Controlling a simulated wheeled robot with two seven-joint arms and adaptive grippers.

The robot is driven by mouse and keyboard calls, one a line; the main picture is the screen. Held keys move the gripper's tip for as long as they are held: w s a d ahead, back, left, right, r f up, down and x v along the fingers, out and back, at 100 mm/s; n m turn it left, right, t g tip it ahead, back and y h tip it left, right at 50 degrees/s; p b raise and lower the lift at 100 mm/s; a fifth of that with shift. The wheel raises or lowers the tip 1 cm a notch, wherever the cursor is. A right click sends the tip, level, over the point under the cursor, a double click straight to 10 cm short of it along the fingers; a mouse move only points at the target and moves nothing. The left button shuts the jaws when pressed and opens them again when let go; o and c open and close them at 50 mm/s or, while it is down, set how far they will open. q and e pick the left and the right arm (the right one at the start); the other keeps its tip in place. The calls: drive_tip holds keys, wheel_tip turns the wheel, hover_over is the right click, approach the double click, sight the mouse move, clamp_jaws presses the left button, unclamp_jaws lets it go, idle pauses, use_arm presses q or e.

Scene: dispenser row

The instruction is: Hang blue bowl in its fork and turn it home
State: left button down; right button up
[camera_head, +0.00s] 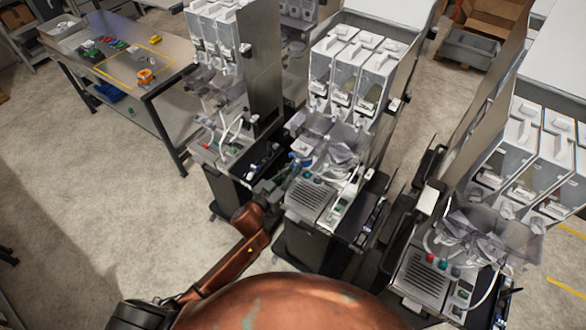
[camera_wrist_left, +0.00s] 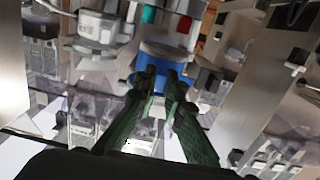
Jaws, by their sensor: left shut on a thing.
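The blue bowl (camera_wrist_left: 170,58) is in the middle of the left wrist view, just beyond the fingertips. My left gripper (camera_wrist_left: 163,84) has dark green fingers and is shut on it, at its near side. In the head view my brown arm reaches the middle dispenser, and the left gripper (camera_head: 284,174) is small and dark at its front left. A bit of blue from the bowl (camera_head: 297,160) shows there, below the clear hoppers. The fork is too small and cluttered to make out, so I cannot tell whether the bowl touches it. My right gripper is not in view.
The middle dispenser (camera_head: 312,198) stands between a left one (camera_head: 222,150) and a right one (camera_head: 425,275), with narrow gaps. Hoses and clear parts crowd its front. A worktable (camera_head: 150,105) with an orange item (camera_head: 145,76) is at upper left. The floor at left is clear.

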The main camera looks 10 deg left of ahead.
use_arm(q)
drive_tip(key=shift+x, duration=1.5)
drive_tip(key=shift+w+r, duration=0.1)
drive_tip(key=shift+r, duration=0.1)
drive_tip(key=shift+b+x, duration=0.45)
drive_tip(key=shift+x, duration=0.95)
drive_tip(key=shift+w, duration=0.1)
drive_tip(key=shift+p, duration=0.3)
